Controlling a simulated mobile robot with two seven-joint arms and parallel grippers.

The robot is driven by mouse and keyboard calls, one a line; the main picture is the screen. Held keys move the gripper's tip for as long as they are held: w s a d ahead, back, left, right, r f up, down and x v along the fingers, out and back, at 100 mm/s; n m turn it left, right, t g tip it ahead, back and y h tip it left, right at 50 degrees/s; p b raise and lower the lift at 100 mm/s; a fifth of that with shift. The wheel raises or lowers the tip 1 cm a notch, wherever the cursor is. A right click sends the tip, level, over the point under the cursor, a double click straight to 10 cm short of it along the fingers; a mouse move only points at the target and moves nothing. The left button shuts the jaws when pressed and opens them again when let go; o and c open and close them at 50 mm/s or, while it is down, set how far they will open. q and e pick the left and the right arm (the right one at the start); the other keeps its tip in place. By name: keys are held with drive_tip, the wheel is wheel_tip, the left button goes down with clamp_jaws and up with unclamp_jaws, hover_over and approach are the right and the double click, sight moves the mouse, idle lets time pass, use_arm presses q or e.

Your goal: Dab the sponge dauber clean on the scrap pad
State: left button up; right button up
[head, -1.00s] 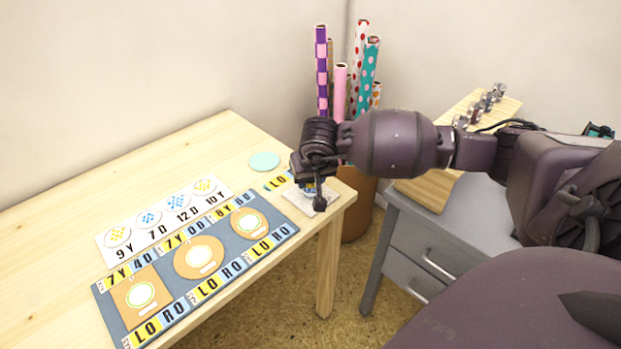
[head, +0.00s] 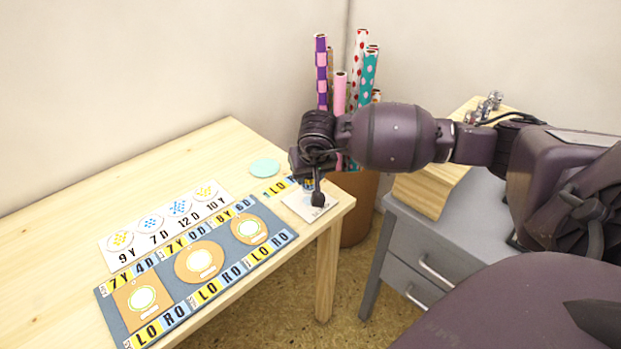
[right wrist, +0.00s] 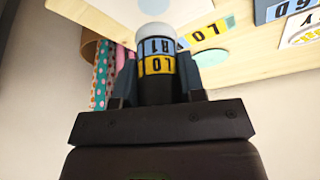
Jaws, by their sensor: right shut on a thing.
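My right gripper (head: 313,187) is over the near right corner of the table, above the white scrap pad (head: 296,206). It is shut on the sponge dauber (right wrist: 156,68), a dark cylinder with blue and yellow label bands and a pale rounded end pointing away from the gripper. In the head view only a small blue part of the dauber shows, beside the dark finger. The pad is partly covered by the gripper. I cannot tell whether the dauber's end touches the pad. My left gripper is not in view.
Wrapping rolls (head: 340,92) stand behind my right arm. A grey drawer cabinet (head: 432,245) is at right.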

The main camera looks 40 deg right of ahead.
sight(309, 187)
drive_tip(key=shift+r, duration=0.95)
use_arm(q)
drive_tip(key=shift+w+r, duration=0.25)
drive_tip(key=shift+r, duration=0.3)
use_arm(e)
drive_tip(key=shift+f, duration=0.1)
drive_tip(key=shift+f+b, duration=0.5)
drive_tip(key=shift+f, duration=1.6)
drive_tip(key=shift+f+b, duration=0.1)
drive_tip(key=shift+b, duration=0.2)
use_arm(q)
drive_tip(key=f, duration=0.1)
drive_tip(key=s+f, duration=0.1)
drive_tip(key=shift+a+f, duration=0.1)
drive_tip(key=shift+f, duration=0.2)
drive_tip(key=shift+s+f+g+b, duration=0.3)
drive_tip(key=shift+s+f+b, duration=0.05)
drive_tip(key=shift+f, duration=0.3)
use_arm(e)
drive_tip(key=shift+f, duration=0.65)
drive_tip(key=shift+r, duration=0.15)
